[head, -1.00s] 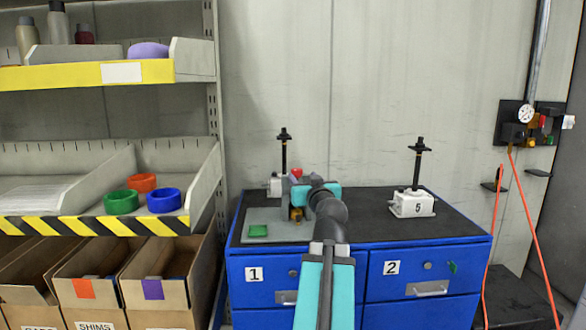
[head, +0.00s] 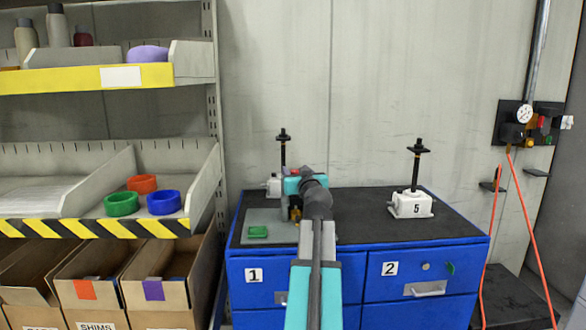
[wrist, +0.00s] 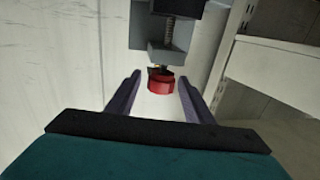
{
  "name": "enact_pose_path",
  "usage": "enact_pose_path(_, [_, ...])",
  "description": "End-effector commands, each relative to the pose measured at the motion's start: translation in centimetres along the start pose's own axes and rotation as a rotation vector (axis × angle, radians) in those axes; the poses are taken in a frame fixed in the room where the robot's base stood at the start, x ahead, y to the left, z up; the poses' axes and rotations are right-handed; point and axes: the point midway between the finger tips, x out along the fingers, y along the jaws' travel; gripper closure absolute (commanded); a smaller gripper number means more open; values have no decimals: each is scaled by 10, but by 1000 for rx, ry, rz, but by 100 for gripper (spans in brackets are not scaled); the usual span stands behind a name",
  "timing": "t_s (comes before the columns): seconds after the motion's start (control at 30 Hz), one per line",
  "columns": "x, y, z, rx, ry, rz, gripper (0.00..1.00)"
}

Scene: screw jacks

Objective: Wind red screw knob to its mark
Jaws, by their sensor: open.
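The red screw knob (wrist: 161,80) shows in the wrist view between the fingers of my gripper (wrist: 160,92), on the end of a threaded screw (wrist: 168,32) with a grey block (wrist: 168,54). The fingers are open, one on each side of the knob; I cannot tell whether either touches it. In the head view a small red part (head: 295,172) shows just above my teal wrist, and my gripper's fingers are mostly hidden by the arm. A jack with a black post (head: 283,150) and pale base (head: 273,187) stands behind. The mark is not clearly visible.
A white jack labelled 5 (head: 411,204) stands on the right of the blue cabinet (head: 462,258). A shelf with rings (head: 163,202) is further left. The cabinet top's middle right is clear.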

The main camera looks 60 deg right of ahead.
Motion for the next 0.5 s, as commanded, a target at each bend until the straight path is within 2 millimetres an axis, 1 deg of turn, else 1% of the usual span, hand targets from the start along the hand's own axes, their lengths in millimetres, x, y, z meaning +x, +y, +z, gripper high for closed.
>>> enact_pose_path(0.03, [7,0,-1,0,-1,-1,53])
enact_pose_path(0.2, [22,0,-1,0,-1,-1,53])
enact_pose_path(0.33, [31,-1,-1,1,0,-1,53])
enact_pose_path(0.5, [36,-1,0,1,0,-2,53])
